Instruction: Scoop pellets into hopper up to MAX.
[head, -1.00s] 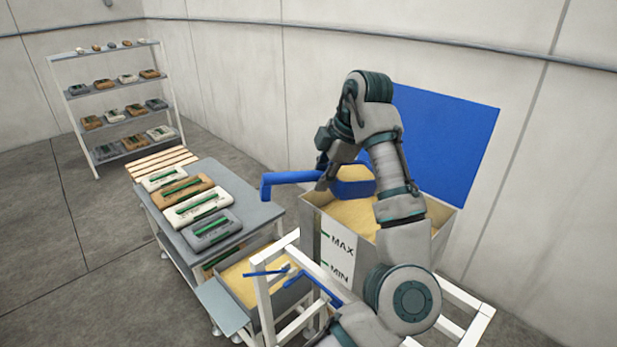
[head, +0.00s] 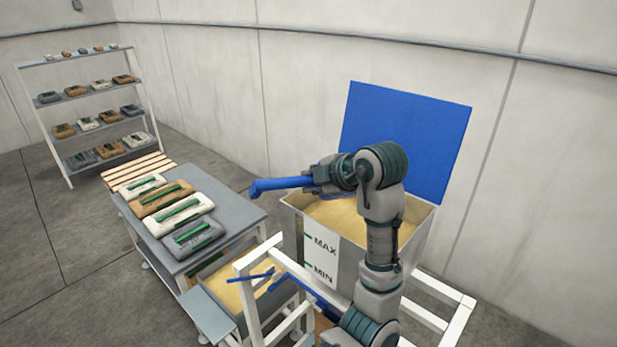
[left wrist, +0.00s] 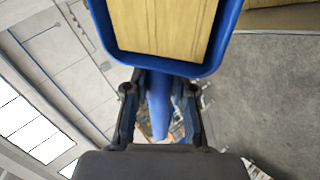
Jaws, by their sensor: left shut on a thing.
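The hopper (head: 348,256) is a grey bin with its blue lid (head: 410,135) raised behind it. MAX and MIN marks show on a pale strip on its front. Yellow pellets (head: 335,215) show inside below the rim; their level against MAX is hard to tell. My left gripper (head: 322,178) is above the hopper's left back side, shut on the handle of a blue scoop (head: 275,185). In the left wrist view, the gripper (left wrist: 158,108) grips the handle, and the scoop (left wrist: 228,25) holds yellow pellets. My right gripper is not in view.
A lower bin of pellets (head: 213,292) stands left of the hopper beside a white frame (head: 247,310) with blue tools. A grey table (head: 238,213) carries several bags. A shelf (head: 75,128) with bags stands far left. Bare floor lies between.

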